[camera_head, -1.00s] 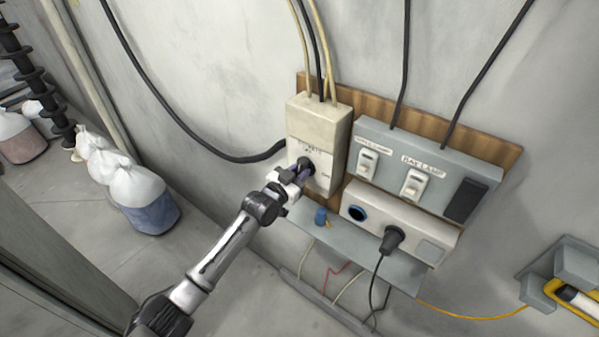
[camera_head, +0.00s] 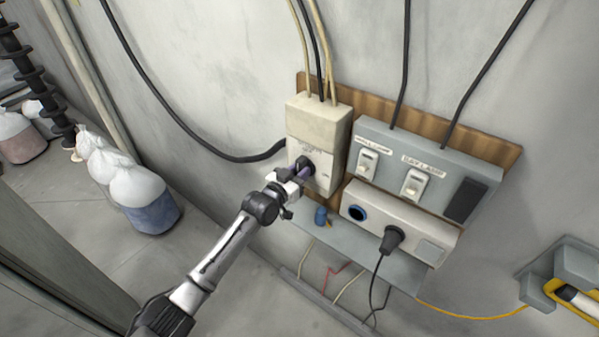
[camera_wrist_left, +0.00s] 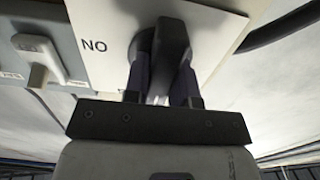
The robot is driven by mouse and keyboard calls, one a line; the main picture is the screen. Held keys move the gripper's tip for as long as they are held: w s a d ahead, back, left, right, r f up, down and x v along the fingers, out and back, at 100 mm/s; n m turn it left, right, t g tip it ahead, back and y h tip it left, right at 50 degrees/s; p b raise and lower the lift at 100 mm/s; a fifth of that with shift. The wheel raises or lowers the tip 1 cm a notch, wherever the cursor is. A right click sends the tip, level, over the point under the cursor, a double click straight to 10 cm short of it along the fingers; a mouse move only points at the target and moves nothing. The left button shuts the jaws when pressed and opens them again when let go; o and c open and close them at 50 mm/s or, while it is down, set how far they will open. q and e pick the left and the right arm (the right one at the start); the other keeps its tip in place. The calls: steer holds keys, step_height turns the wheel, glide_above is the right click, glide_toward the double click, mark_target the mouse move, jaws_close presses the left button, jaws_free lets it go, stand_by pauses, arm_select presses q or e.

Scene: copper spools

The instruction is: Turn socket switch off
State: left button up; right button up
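The beige switch box (camera_head: 318,128) hangs on the wooden board, with a dark rotary knob (camera_head: 307,162) low on its front. My left gripper (camera_head: 299,173) is at this knob. In the left wrist view, the dark knob (camera_wrist_left: 172,45) stands between the two fingers of my left gripper (camera_wrist_left: 162,80), which look closed against its sides. The lettering beside the knob appears upside down there. The knob's exact pointing direction is partly hidden by the gripper in the head view. My right gripper is not in view.
To the right are a grey panel (camera_head: 437,152) with two white toggle switches and a socket strip (camera_head: 385,217) with a black plug (camera_head: 392,240). A shelf (camera_head: 400,270) lies below. Bags (camera_head: 150,200) stand on the floor at left.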

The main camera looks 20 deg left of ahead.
arm_select(q)
steer(key=o, duration=0.4)
steer(key=shift+o, duration=0.2)
steer(key=b+v, duration=0.1)
steer(key=v, duration=1.2)
steer(key=shift+s+a, duration=0.15)
steer(key=shift+s, duration=0.25)
